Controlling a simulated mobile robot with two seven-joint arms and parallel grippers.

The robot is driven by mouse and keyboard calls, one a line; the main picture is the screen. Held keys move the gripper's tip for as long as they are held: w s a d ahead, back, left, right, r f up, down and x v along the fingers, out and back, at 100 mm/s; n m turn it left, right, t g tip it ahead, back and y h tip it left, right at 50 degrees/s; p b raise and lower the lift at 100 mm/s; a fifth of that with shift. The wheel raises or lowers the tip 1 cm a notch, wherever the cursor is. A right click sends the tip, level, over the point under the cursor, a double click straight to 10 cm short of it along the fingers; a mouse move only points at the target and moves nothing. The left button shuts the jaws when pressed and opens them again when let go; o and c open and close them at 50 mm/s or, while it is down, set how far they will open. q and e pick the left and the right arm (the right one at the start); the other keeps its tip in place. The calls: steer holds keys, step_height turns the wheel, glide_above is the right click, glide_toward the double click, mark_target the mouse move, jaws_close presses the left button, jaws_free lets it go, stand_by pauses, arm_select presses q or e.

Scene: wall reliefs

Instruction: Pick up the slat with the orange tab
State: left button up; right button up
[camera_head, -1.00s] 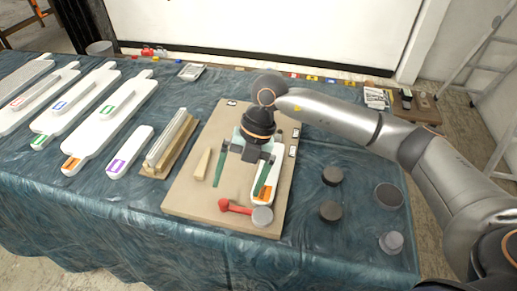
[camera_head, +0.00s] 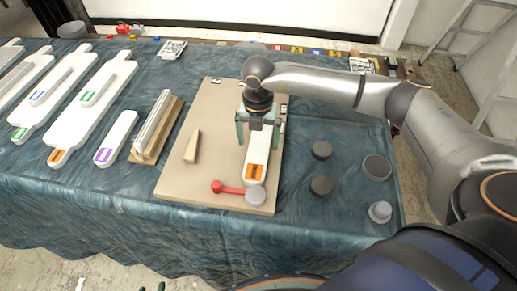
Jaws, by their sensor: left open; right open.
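A white slat with an orange tab (camera_head: 255,171) lies on the tan board, its tabbed end towards me. My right gripper (camera_head: 258,137) points down over its far part, open, with one green finger on each side. I cannot tell whether the fingers touch it; the gripper hides the slat's far end.
On the tan board (camera_head: 180,190) are a wooden wedge (camera_head: 192,147), a red-handled tool (camera_head: 228,188) and a grey disc (camera_head: 256,195). A purple-tabbed slat (camera_head: 117,137) and a wooden rack (camera_head: 157,127) lie left. Several dark knobs (camera_head: 321,185) stand right.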

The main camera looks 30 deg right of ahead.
mark_target(259, 149)
steer(key=shift+f, duration=1.55)
steer(key=shift+c, duration=0.2)
steer(key=shift+d, duration=0.1)
steer(key=c, duration=1.4)
steer(key=shift+r, duration=0.15)
steer(key=shift+c, duration=0.2)
